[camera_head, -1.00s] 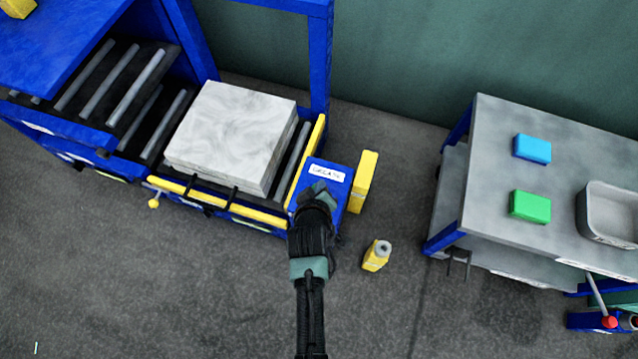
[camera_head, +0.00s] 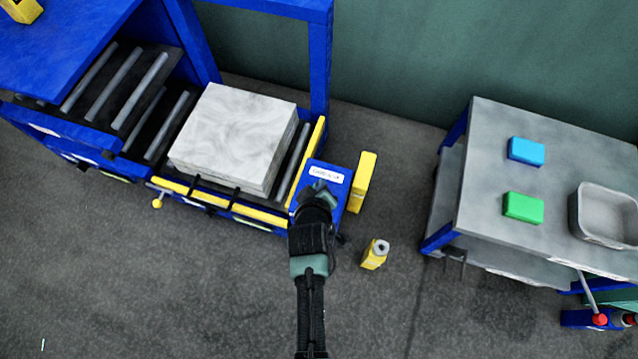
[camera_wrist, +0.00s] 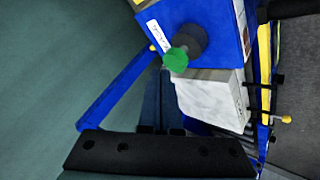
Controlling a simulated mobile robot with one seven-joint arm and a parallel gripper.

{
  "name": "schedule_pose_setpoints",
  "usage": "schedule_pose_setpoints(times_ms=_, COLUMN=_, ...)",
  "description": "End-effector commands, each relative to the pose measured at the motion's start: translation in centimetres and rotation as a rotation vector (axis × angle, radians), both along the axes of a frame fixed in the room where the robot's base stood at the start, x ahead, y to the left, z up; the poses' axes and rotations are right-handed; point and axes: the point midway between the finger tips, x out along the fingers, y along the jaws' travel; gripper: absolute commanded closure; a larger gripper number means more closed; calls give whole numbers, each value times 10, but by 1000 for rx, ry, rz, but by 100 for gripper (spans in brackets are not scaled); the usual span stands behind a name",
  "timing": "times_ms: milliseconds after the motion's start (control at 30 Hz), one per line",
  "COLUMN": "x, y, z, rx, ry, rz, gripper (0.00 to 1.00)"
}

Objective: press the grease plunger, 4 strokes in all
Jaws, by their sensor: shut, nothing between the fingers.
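The grease unit is a blue box (camera_head: 340,197) with a white label (camera_head: 326,174), at the right end of the blue press. In the wrist view, the plunger (camera_wrist: 177,60) shows as a green knob with a dark round collar on the blue box (camera_wrist: 212,18). My gripper (camera_head: 318,187) is over the box in the head view and hides the plunger there. In the wrist view my gripper (camera_wrist: 163,76) is shut and empty, its fingertips close to the green knob. I cannot tell whether they touch it.
A white stone-like block (camera_head: 232,138) lies on the press rollers. A yellow block (camera_head: 362,183) stands beside the blue box. A yellow bottle (camera_head: 374,256) is on the floor. A grey cart (camera_head: 490,180) at right carries blue and green blocks and a tray.

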Motion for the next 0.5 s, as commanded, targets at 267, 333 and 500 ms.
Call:
schedule_pose_setpoints(times_ms=267, x=1, y=0, z=8, rx=0, ry=-2, rz=1, gripper=100)
schedule_pose_setpoints(times_ms=333, x=1, y=0, z=15, rx=1, ry=-3, rz=1, gripper=100)
schedule_pose_setpoints(times_ms=500, x=1, y=0, z=33, rx=0, ry=-3, rz=2, gripper=100)
